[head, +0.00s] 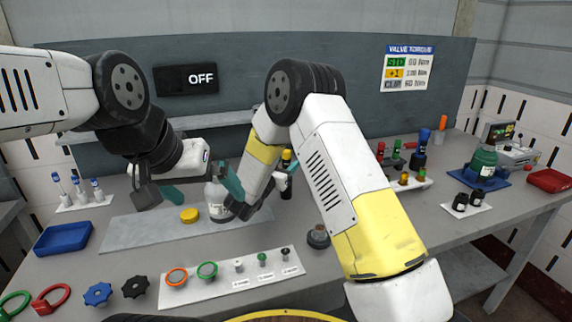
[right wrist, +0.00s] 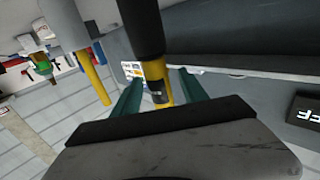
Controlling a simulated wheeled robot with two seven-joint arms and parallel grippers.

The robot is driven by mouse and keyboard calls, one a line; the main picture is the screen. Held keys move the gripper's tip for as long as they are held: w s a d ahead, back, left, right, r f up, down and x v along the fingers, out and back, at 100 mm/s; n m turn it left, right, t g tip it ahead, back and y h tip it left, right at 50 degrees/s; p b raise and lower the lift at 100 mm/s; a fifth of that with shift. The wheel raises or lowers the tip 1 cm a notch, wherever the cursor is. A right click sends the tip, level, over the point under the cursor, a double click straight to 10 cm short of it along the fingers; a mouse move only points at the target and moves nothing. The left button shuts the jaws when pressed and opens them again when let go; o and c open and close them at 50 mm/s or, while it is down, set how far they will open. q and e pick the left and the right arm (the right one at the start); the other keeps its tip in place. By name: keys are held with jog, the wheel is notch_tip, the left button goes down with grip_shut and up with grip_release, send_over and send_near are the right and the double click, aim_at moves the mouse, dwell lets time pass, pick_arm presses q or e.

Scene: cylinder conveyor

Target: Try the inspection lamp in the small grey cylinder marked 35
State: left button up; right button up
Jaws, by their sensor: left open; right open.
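A small pale grey cylinder (head: 216,198) with a label stands upright on the grey mat; its number is too small to read. A yellow cap (head: 189,215) lies left of it. A slim black tool with yellow bands (head: 287,178), possibly the lamp, stands behind my right gripper (head: 249,197). That gripper is open, right of the cylinder. In the right wrist view a black and yellow shaft (right wrist: 158,75) shows between its teal fingers (right wrist: 160,93); I cannot tell if they touch it. My left gripper (head: 157,186) is open, left of the cylinder, above the mat.
The grey mat (head: 130,232) has bare room on its left. A blue tray (head: 62,238) lies left, a board of rings and fittings (head: 235,281) in front. A screen reading OFF (head: 186,79) hangs behind. Racks (head: 408,180) and a green cylinder (head: 483,163) stand right.

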grip_shut()
